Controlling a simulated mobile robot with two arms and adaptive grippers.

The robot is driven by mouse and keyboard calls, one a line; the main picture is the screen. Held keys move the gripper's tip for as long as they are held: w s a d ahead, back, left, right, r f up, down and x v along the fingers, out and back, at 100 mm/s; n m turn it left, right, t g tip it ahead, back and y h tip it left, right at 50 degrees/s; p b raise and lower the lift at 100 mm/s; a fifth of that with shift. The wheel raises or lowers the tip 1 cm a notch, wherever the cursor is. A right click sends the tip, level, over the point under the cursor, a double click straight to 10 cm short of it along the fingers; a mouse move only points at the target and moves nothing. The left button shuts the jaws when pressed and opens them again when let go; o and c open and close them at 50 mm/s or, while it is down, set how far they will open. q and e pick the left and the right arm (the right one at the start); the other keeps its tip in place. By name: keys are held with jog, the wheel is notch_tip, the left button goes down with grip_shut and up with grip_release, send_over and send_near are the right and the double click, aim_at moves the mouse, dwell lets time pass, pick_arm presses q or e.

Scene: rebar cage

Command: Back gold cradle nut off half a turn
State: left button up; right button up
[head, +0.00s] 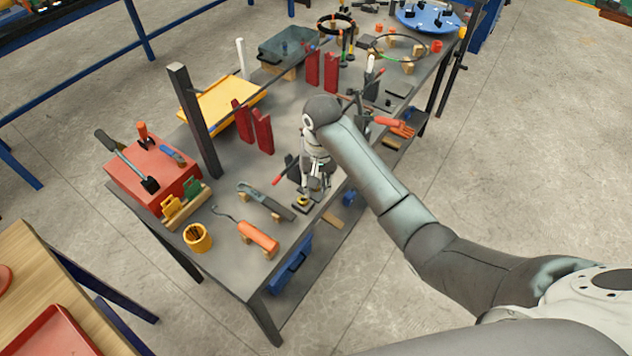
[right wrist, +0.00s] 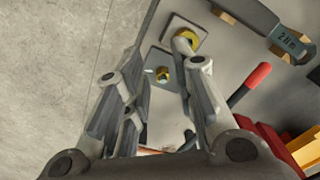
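Two gold nuts show in the right wrist view, each on a grey square plate. One nut (right wrist: 187,38) is at the top, partly covered by a grey rounded part beside the right finger. The other gold nut (right wrist: 163,74) is between the two fingers. I cannot tell which is the cradle nut. In the head view one gold nut (head: 303,200) shows on its dark plate at the bench's front edge. My right gripper (head: 311,193) points down just above this spot. Its fingers (right wrist: 160,62) are apart, with no visible grip on either nut. My left gripper is not in view.
A grey tool marked 2 Nm (right wrist: 290,40) lies beside the plates. A red-handled tool (right wrist: 250,82) is close to the right finger. An orange-handled hook (head: 258,236), yellow cup (head: 197,238) and red box (head: 153,174) stand leftward. Dark post (head: 195,120) rises behind.

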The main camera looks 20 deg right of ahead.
jog(key=w+d+r+m, duration=0.1)
jog(key=w+r+m, duration=0.1)
jog(key=w+r, duration=0.2)
notch_tip(320, 180, down, 10)
jog(key=shift+w+d+f+p, duration=0.1)
jog(key=shift+w+d+p, duration=0.05)
jog(key=shift+p, duration=0.3)
grip_shut()
